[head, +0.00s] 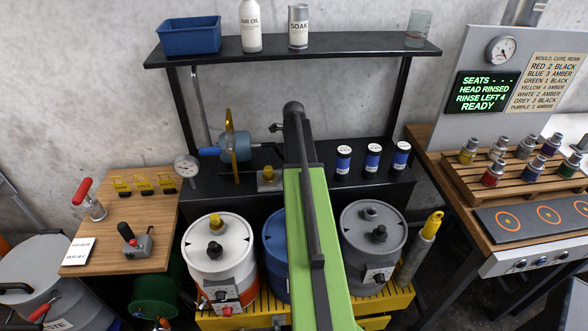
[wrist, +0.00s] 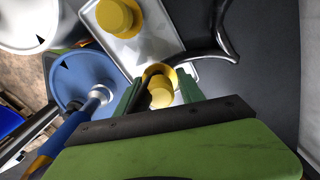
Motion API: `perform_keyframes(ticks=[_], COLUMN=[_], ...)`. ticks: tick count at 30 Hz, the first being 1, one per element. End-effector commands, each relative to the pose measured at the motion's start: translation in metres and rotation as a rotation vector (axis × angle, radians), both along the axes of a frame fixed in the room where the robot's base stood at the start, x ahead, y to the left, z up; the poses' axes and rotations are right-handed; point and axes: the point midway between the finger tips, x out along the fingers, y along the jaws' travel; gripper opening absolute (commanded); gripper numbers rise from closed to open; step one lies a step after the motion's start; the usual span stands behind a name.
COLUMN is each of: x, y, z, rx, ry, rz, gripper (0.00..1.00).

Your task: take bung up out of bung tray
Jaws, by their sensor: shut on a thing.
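The bung tray (wrist: 150,50) is a pale, shallow metal tray in the wrist view. A yellow bung (wrist: 162,96) stands between the green fingers of my gripper (wrist: 161,93), which is shut on it. This bung overlaps the tray's near part in the picture; I cannot tell whether it is clear of the tray. A second yellow bung (wrist: 115,16) sits in the tray at the top. In the head view, a yellow bung (head: 267,174) shows in the tray left of my green arm. My arm hides the gripper and the held bung there.
In the wrist view, a blue drum top (wrist: 80,75) and a blue-and-silver tool (wrist: 95,98) lie close left of the gripper. A dark curved handle (wrist: 222,40) is at the upper right. In the head view, several blue-labelled cans (head: 372,158) stand right of my arm.

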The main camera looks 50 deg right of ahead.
Motion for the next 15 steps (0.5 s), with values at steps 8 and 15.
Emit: perform_keyframes(ticks=[8, 15], x=[-0.044, -0.094], y=[-0.003, -0.01], z=[0.05, 0.079], rx=[0.0, 0.0], ry=[0.0, 0.0], rz=[-0.004, -0.003], gripper=[0.0, 0.0])
